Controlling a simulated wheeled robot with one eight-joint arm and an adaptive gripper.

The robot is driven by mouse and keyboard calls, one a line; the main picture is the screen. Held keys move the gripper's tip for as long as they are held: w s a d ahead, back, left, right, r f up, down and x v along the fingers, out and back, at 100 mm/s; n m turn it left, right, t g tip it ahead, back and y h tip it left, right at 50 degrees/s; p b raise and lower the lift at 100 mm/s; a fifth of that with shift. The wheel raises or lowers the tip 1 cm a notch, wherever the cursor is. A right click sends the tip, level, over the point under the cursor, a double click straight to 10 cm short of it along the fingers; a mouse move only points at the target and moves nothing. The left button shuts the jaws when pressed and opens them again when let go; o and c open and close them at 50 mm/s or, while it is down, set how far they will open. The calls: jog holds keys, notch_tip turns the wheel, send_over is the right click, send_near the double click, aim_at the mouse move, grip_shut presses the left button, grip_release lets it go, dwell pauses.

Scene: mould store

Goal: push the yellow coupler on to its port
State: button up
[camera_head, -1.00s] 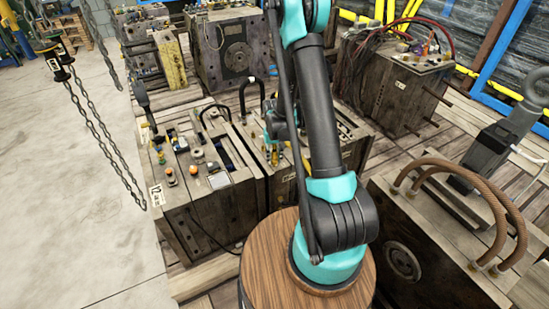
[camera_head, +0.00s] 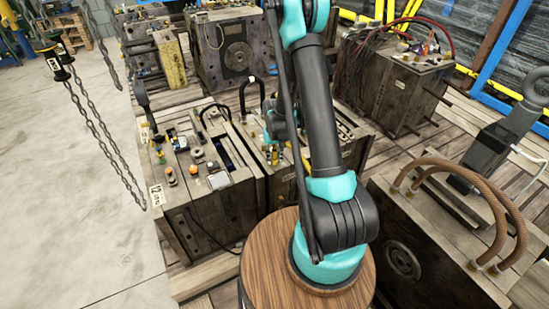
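A small yellow fitting (camera_head: 275,155), which looks like the yellow coupler, stands on top of the middle mould block (camera_head: 285,180), just left of my arm. Its port is too small to make out, and I cannot tell whether the coupler is seated. The far end of my arm, with my gripper (camera_head: 272,127), shows in part as teal and dark pieces behind my forearm, close above this fitting. The fingers are hidden or too small to see, so I cannot tell whether they are open or touch the coupler.
A mould block (camera_head: 213,215) with orange caps and a black lever stands at the left. A block with brown hoses (camera_head: 480,195) is at the right, and a block with a red hose (camera_head: 400,85) behind. Chains (camera_head: 95,125) hang at the left over clear floor (camera_head: 70,220).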

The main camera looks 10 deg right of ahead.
jog(key=o, duration=0.5)
notch_tip(320, 180, up, 12)
jog(key=shift+f, duration=0.1)
dwell(0.5)
dwell(0.4)
jog(key=shift+s+r, duration=0.15)
jog(key=shift+r, duration=0.1)
jog(key=s+d+r+t, duration=0.1)
jog(key=s+r, duration=0.1)
jog(key=s, duration=0.5)
jog(key=s+d+r+t, duration=0.1)
jog(key=s+r, duration=0.1)
jog(key=s, duration=0.5)
jog(key=s+d+r+t, duration=0.2)
jog(key=s+r, duration=0.1)
jog(key=s, duration=0.4)
jog(key=shift+s, duration=0.25)
